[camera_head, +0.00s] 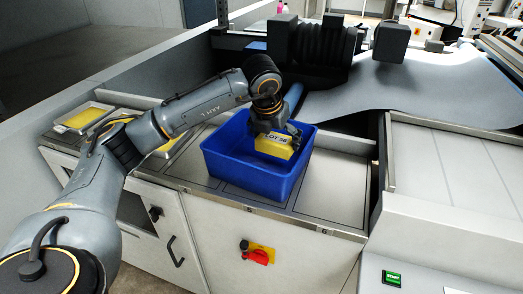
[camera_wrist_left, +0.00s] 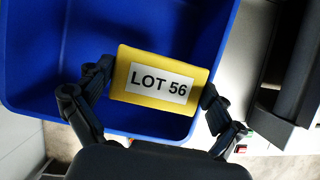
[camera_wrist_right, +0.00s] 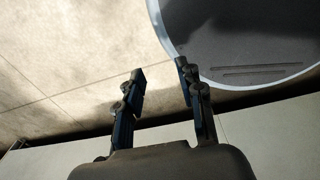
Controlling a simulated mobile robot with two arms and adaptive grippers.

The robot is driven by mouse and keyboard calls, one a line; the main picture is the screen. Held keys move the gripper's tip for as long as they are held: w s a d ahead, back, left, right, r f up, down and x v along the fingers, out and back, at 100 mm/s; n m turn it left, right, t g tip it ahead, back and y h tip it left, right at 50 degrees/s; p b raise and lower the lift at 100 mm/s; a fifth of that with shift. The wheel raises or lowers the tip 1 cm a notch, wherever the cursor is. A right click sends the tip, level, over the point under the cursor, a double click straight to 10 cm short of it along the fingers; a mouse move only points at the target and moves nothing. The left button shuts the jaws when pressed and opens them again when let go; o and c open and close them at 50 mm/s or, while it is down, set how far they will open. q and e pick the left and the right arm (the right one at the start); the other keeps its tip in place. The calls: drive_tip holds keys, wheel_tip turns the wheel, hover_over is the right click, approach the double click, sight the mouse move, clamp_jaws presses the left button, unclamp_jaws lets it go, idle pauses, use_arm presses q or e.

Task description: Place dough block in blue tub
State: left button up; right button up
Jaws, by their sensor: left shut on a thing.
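The dough block (camera_head: 272,147) is yellow with a white label reading "LOT 56". My left gripper (camera_head: 276,133) is shut on it, and in the left wrist view the block (camera_wrist_left: 160,97) sits between the two fingers (camera_wrist_left: 158,100). The blue tub (camera_head: 240,178) stands on the metal counter. The block is over or inside the tub's opening; whether it touches the floor of the tub cannot be told. The tub also fills much of the left wrist view (camera_wrist_left: 40,60). My right gripper (camera_wrist_right: 160,85) is open and empty in the right wrist view, and is out of the head view.
Trays with yellow blocks (camera_head: 85,117) lie at the left of the counter (camera_head: 335,190). A black roller unit (camera_head: 320,42) and a grey sheet (camera_head: 425,88) are behind the tub. A red switch (camera_head: 258,255) is on the counter front. Bare counter lies right of the tub.

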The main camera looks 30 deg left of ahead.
sight(267, 141)
use_arm(q)
drive_tip(key=a+f, duration=0.1)
drive_tip(key=w+a+f+p, duration=0.1)
drive_tip(key=a+f, duration=0.1)
drive_tip(key=shift+w+a, duration=0.15)
drive_tip(key=shift+a, duration=0.15)
drive_tip(key=a+f, duration=0.1)
drive_tip(key=w+a+f+p, duration=0.1)
drive_tip(key=f, duration=0.1)
drive_tip(key=shift+a+f, duration=0.15)
drive_tip(key=f, duration=0.1)
drive_tip(key=f+p, duration=0.2)
drive_tip(key=shift+w+a, duration=0.15)
drive_tip(key=shift+a, duration=0.1)
drive_tip(key=shift+f, duration=0.35)
use_arm(e)
drive_tip(key=r, duration=0.4)
drive_tip(key=shift+w+a+r, duration=0.25)
drive_tip(key=shift+w, duration=0.15)
use_arm(q)
drive_tip(key=o, duration=1)
use_arm(e)
drive_tip(key=shift+w, duration=0.1)
